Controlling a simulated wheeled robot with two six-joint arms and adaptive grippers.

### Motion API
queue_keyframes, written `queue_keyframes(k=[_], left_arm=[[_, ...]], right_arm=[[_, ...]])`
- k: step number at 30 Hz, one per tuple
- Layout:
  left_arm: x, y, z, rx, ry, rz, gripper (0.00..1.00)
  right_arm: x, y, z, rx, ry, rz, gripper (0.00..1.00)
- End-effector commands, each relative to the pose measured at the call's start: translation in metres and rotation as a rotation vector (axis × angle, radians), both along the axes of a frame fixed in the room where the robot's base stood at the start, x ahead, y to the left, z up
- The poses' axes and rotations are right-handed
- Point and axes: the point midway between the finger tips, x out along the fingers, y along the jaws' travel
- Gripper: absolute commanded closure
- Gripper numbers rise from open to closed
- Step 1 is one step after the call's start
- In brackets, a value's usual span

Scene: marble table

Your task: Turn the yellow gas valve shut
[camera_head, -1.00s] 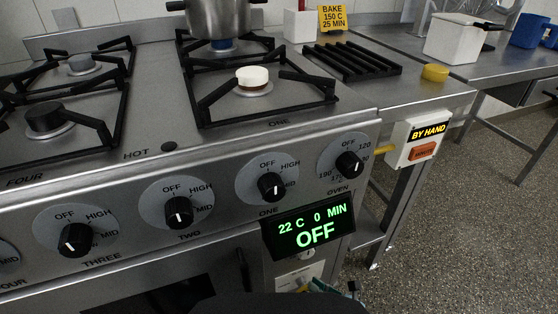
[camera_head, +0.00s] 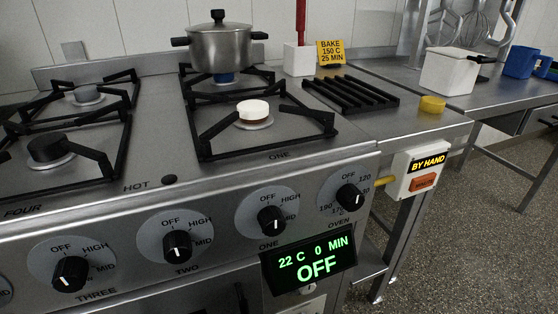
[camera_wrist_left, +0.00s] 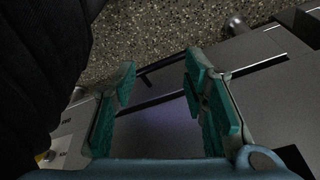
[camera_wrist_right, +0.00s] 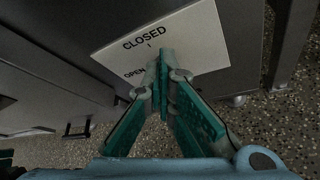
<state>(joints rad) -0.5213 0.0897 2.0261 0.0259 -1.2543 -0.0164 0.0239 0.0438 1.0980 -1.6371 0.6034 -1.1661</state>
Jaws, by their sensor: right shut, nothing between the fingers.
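No yellow valve handle is clearly visible in any view. In the right wrist view, a white plate (camera_wrist_right: 190,40) reads CLOSED above and OPEN below. My right gripper (camera_wrist_right: 163,65) is shut and empty, its fingertips in front of this plate and covering part of it. I cannot tell whether they touch it. In the left wrist view my left gripper (camera_wrist_left: 158,80) is open and empty, its fingers wide apart. A small yellow patch (camera_wrist_left: 42,157) shows at the lower left there; I cannot tell what it is. Neither gripper shows in the head view.
The steel cooker (camera_head: 150,100) has several knobs and a display (camera_head: 308,262) reading OFF. A pot (camera_head: 222,48) stands on a back burner. A short yellow bar (camera_head: 380,184) shows beside the BY HAND box (camera_head: 417,172). A side table with a white tub (camera_head: 445,75) is at right.

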Motion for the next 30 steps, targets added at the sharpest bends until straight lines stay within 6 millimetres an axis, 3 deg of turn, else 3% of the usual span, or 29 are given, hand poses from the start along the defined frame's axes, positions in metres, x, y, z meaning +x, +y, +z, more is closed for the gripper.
queue_keyframes(k=[13,30], left_arm=[[-0.003,-0.001,0.013,0.004,0.006,-0.009,0.6],[-0.004,-0.001,0.013,0.003,0.007,-0.009,0.6]], right_arm=[[0.004,-0.008,-0.004,-0.001,-0.002,-0.001,1.0],[0.006,-0.014,-0.01,0.0,-0.001,-0.001,1.0]])
